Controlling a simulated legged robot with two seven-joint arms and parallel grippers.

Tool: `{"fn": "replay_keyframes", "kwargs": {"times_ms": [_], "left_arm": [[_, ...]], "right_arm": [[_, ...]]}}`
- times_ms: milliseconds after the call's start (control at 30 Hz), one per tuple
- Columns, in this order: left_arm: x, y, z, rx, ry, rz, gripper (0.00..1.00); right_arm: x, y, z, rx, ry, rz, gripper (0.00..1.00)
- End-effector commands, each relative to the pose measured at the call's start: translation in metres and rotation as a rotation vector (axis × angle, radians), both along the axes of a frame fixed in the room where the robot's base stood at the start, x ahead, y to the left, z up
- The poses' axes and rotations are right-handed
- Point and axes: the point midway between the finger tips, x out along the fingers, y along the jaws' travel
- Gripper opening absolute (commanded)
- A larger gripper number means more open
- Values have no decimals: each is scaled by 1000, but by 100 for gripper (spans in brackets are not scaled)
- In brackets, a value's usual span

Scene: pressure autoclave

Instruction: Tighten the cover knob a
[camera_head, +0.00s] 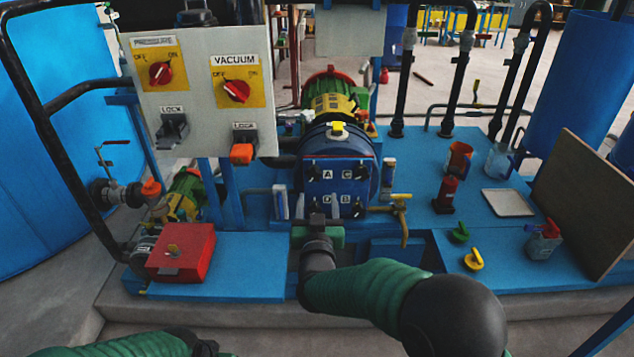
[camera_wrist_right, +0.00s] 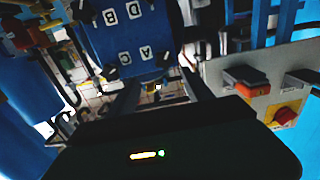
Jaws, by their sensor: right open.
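The blue square cover (camera_head: 336,187) closes the front of the dark blue autoclave drum (camera_head: 333,143). It carries white labels A, C, D and B, with small dark knobs near its corners. Cover knob a (camera_head: 312,175) sits left of the A label at the upper left. In the right wrist view the cover (camera_wrist_right: 115,35) appears turned over, with label A towards the fingers. My right gripper (camera_head: 317,219) is open and empty, just in front of and below the cover's lower edge. My left gripper (camera_head: 205,347) is partly cut off at the bottom; its jaws are unclear.
A grey switch panel (camera_head: 200,95) with red PRESSURE and VACUUM dials stands left of the cover. A red box (camera_head: 181,252) is at lower left. A brass tap (camera_head: 402,215) stands close right of the cover. A tray (camera_head: 508,203) and loose knobs lie farther right.

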Motion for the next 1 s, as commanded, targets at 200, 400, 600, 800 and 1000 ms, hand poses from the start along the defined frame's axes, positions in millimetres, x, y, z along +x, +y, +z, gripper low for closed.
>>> {"fn": "replay_keyframes", "kwargs": {"times_ms": [200,400,600,800,1000], "left_arm": [[0,1,-13,0,1,2,36],[0,1,-18,0,1,1,36],[0,0,-19,0,1,1,36],[0,1,-19,0,1,1,36],[0,1,-19,0,1,1,36]], "right_arm": [[58,0,-4,2,0,0,59],[96,-2,-2,3,0,0,59],[107,0,0,0,0,2,59],[107,0,0,0,1,2,58],[106,0,0,0,1,2,32]]}}
